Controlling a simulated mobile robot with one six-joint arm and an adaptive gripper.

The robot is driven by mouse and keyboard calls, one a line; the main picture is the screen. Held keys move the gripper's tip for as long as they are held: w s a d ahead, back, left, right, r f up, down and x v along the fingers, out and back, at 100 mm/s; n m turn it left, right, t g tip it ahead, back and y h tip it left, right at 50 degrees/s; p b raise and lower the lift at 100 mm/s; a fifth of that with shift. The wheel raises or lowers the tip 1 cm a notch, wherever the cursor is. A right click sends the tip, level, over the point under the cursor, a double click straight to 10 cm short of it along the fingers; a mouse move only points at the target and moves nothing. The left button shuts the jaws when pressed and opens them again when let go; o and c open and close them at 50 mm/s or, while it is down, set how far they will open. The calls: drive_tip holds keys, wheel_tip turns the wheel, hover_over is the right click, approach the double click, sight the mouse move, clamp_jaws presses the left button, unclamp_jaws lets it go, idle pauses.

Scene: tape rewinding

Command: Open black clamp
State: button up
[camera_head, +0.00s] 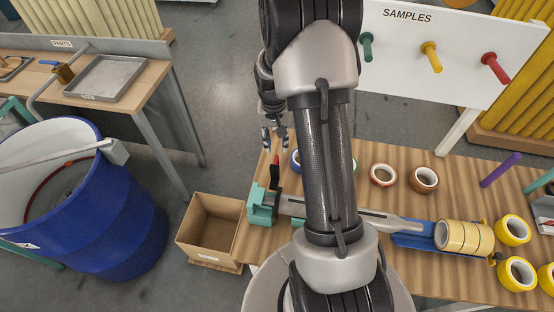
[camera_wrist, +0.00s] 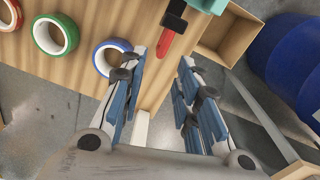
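The black clamp (camera_head: 275,179) sits at the teal end block (camera_head: 261,205) of the rewinding device, near the left edge of the wooden table. Its red handle (camera_head: 276,159) points up in the head view. In the wrist view the black clamp (camera_wrist: 174,14) is at the top, with its red handle (camera_wrist: 165,42) pointing down toward the gap between my fingers. My gripper (camera_head: 275,137) is above and beyond the handle, near the table's edge. In the wrist view my gripper (camera_wrist: 162,62) has its blue-padded fingers spread, with nothing between them.
Tape rolls, such as a red-rimmed one (camera_head: 383,175) and a brown one (camera_head: 423,179), lie on the table (camera_head: 453,170). Cream rolls (camera_head: 463,237) sit at the device's right end. An open cardboard box (camera_head: 210,228) and a blue drum (camera_head: 95,215) stand left of the table.

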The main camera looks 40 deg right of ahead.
sight(277, 158)
wheel_tip(277, 158, down, 9)
drive_tip(key=shift+s+d+f+b, duration=0.1)
drive_tip(key=shift+d+b, duration=0.05)
drive_tip(key=shift+b, duration=0.4)
drive_tip(key=shift+c, duration=0.4)
clamp_jaws()
